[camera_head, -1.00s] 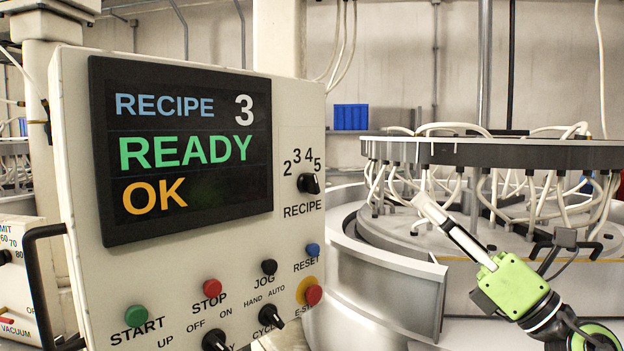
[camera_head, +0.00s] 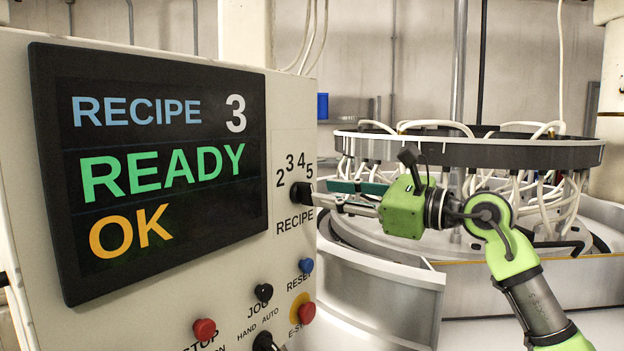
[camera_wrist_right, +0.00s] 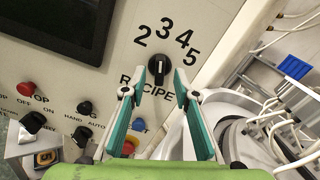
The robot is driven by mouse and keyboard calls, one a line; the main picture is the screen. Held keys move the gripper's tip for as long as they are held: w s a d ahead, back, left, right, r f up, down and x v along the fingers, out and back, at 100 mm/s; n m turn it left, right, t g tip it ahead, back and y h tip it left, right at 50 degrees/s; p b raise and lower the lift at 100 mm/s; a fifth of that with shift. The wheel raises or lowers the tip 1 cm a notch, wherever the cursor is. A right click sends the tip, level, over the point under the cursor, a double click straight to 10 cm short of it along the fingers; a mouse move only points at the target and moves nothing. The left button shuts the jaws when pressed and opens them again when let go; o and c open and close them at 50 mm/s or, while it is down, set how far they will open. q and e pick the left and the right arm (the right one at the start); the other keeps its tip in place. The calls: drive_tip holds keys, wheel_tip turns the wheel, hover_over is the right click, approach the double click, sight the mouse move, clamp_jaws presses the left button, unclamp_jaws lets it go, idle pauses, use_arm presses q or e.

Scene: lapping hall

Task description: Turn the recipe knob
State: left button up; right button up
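The black recipe knob (camera_head: 301,194) sits on the panel's right side, below the printed numbers 2 to 5. It also shows in the right wrist view (camera_wrist_right: 160,65). I cannot tell surely which number it points at. The display (camera_head: 150,165) reads RECIPE 3, READY, OK. My right gripper (camera_head: 318,199) reaches in from the right, its tips close at the knob. In the right wrist view its two green-backed fingers (camera_wrist_right: 161,74) are apart, one on each side of the knob. I cannot tell if they touch it. My left gripper is out of view.
The blue reset button (camera_head: 306,265), red emergency stop (camera_head: 307,312), black jog button (camera_head: 264,292) and red stop button (camera_head: 205,329) lie below the knob. Behind my right arm is the round lapping machine (camera_head: 470,150) with white hoses. Open space lies right of the panel.

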sight(312, 190)
drive_tip(key=p+x, duration=0.1)
drive_tip(key=x, duration=0.2)
drive_tip(key=shift+w+a+r, duration=0.15)
drive_tip(key=shift+a, duration=0.2)
drive_tip(key=shift+w+a+p, duration=0.2)
drive_tip(key=shift+w+p, duration=0.05)
drive_tip(key=shift+p, duration=0.05)
drive_tip(key=shift+a, duration=0.15)
clamp_jaws()
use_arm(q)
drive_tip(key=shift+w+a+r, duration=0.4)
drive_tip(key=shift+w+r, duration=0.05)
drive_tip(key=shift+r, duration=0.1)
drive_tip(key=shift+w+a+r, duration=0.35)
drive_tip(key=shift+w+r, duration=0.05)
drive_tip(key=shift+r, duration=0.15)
